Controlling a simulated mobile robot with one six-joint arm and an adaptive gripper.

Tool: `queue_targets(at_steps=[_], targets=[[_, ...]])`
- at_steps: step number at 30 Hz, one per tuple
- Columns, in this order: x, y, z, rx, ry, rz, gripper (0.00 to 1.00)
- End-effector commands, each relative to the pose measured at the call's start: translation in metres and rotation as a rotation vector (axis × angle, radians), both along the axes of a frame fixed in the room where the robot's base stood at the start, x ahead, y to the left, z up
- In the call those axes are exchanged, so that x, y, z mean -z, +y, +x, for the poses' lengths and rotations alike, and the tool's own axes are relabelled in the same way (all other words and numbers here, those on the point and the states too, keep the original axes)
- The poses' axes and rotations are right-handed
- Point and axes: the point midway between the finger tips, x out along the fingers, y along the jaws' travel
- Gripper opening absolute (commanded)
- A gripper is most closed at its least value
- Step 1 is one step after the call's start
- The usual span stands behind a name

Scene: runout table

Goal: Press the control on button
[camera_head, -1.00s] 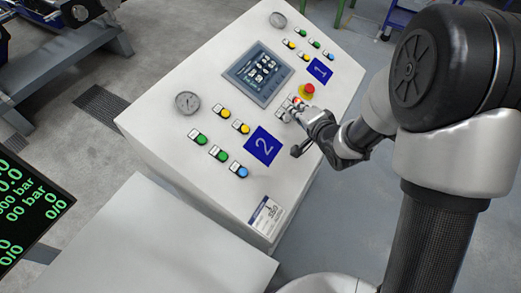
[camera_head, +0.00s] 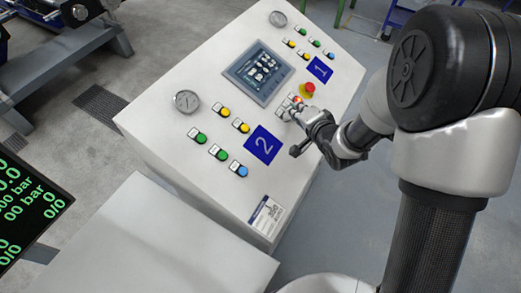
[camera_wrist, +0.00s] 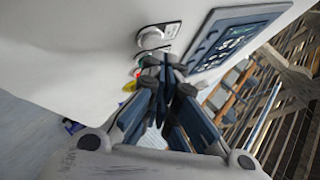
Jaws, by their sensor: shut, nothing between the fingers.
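In the wrist view, the closed fingertips (camera_wrist: 166,66) are close to the panel, just below a round whitish button (camera_wrist: 151,38) on a labelled plate. I cannot read the label, nor tell whether the fingertips touch a control.
The touch screen (camera_head: 258,71) lies beside the fingertips. A red emergency stop (camera_head: 308,89) on yellow is close by. Green, yellow and blue buttons surround the blue panels marked 2 (camera_head: 263,145) and 1 (camera_head: 320,69). A pressure gauge (camera_head: 187,101) is at left.

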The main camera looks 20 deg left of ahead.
Motion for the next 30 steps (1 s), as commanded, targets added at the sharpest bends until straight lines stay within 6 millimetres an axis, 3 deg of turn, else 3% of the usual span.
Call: queue_targets(at_steps=[30], targets=[[0.0087, 0.0039, 0.0006, 0.0, 0.0, 0.0, 0.0]])
